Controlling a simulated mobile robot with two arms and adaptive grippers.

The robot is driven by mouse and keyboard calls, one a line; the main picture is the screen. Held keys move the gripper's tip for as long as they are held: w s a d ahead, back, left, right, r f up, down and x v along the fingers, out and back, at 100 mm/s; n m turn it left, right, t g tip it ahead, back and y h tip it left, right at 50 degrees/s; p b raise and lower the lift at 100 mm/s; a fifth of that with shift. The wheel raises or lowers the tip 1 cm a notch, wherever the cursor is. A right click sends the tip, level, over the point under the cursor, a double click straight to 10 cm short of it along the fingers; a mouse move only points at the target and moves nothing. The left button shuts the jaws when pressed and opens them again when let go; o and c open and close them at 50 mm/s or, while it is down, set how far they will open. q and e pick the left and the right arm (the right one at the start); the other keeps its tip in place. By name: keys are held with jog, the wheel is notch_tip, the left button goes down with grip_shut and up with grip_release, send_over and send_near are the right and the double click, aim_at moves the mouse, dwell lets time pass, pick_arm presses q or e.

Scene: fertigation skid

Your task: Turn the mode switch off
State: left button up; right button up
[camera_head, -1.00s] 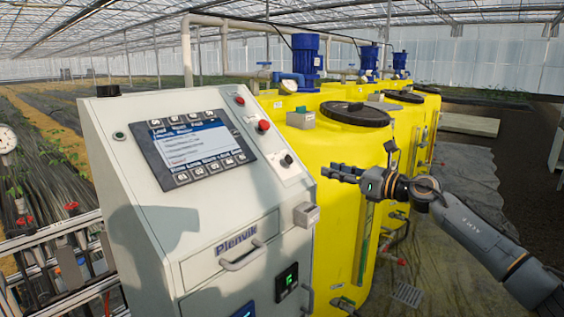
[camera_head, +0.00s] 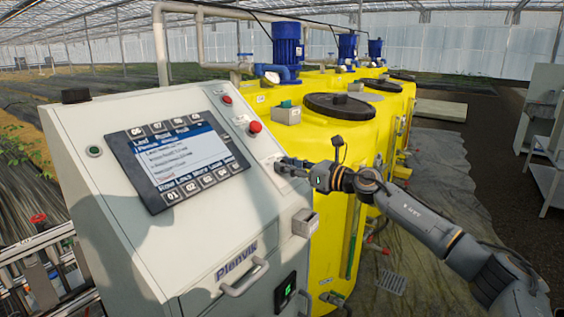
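The grey control cabinet (camera_head: 75,140) fills the left of the head view, with a tilted front and a screen (camera_head: 175,160). On the narrow strip right of the screen are a small red button (camera_head: 227,99) and a larger red button (camera_head: 255,127). The black mode switch sits lower on this strip, and my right gripper's fingertips (camera_head: 284,166) now cover its place. I cannot tell whether they touch it or how far apart the fingers are. The switch's pointer direction is hidden. My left gripper is not in view.
A grey box (camera_head: 305,222) juts from the cabinet's right edge, below my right gripper. A drawer handle (camera_head: 245,278) sticks out lower down. Yellow tanks (camera_head: 350,140) stand close behind my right arm. Open floor lies to the right, with a white shelf (camera_head: 545,150) beyond.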

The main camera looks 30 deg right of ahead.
jog(key=shift+s+r, duration=0.1)
jog(key=shift+s, duration=0.2)
jog(key=shift+c, duration=0.2)
grip_shut()
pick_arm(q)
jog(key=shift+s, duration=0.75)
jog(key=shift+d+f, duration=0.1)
